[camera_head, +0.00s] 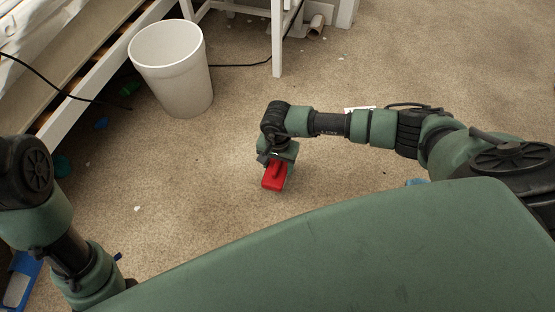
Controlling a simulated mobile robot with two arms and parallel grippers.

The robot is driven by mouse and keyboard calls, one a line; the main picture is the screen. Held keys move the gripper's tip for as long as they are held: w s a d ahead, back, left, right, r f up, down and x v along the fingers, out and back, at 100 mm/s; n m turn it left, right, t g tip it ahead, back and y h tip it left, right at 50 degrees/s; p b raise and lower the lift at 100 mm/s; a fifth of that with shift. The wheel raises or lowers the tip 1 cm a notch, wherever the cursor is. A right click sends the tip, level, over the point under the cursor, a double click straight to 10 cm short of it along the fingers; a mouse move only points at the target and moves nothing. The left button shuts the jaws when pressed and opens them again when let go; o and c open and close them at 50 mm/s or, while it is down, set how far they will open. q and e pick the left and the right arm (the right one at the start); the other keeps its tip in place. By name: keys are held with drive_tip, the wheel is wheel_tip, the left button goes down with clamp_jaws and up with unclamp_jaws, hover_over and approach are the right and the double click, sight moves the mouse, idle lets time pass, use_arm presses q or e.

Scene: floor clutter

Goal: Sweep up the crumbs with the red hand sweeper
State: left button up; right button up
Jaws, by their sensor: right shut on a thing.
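The red hand sweeper (274,178) is a small red block with a raised handle, near the middle of the view. My right gripper (275,162) is shut on it from above, with the arm reaching in from the right. I cannot tell whether the sweeper touches the carpet. Small pale specks that may be crumbs lie on the carpet, one at the left (137,208). My left arm comes down at the left edge, and its gripper is out of view.
A white bin (173,70) stands at the upper left beside a bed frame (75,112). A white table leg (277,40) and a black cable (240,65) are behind. A blue object (20,280) lies at the lower left. Open carpet surrounds the sweeper.

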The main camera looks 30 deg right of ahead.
drive_tip(key=shift+r+p, duration=0.5)
drive_tip(key=shift+r, duration=0.6)
